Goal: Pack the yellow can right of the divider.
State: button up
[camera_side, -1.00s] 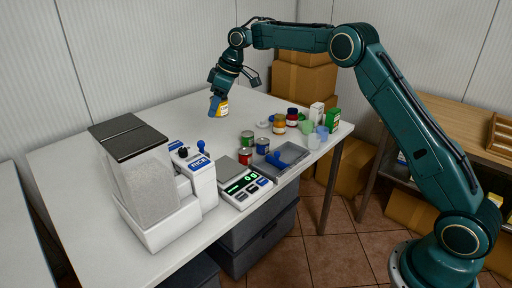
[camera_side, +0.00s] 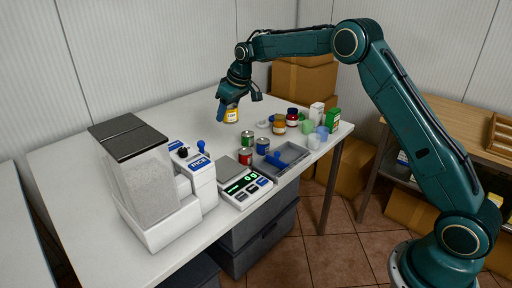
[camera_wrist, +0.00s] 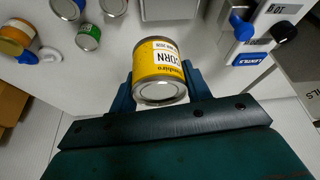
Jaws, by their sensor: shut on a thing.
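The yellow can (camera_side: 231,115), labelled CORN in the wrist view (camera_wrist: 160,62), is held well above the table. My gripper (camera_side: 230,105) is shut on it, with one dark blue finger on each side in the wrist view (camera_wrist: 161,90). The can's lower end faces the table in the side view, slightly tilted. A shallow grey tray (camera_side: 301,150) lies at the table's front edge, to the right of and below the can, apart from it. A blue piece (camera_side: 276,162) lies in the tray; I cannot tell whether it is the divider.
Green (camera_side: 247,138), blue (camera_side: 262,146) and red (camera_side: 246,157) cans stand between my gripper and the tray. A scale (camera_side: 246,187) and rice dispenser (camera_side: 202,180) stand left of the tray. Jars (camera_side: 279,125), cups and boxes crowd the right end. The table's back left is clear.

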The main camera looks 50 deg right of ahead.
jog(key=s+d+f+m+g+h, duration=0.1)
jog(key=s+d+f+m+h, duration=0.25)
jog(key=d+f+m, duration=0.6)
jog(key=m+g+h, duration=0.2)
jog(key=m+g, duration=0.1)
jog(key=m, duration=0.8)
send_over(292, 156)
jog(key=a, duration=0.2)
jog(key=x, duration=0.2)
jog(key=shift+a+f, duration=0.15)
jog(key=shift+f, duration=0.35)
jog(key=shift+f, duration=0.2)
jog(key=shift+f, duration=3.25)
jog(key=shift+f, duration=0.5)
jog(key=o, duration=1.4)
jog(key=shift+r, duration=0.15)
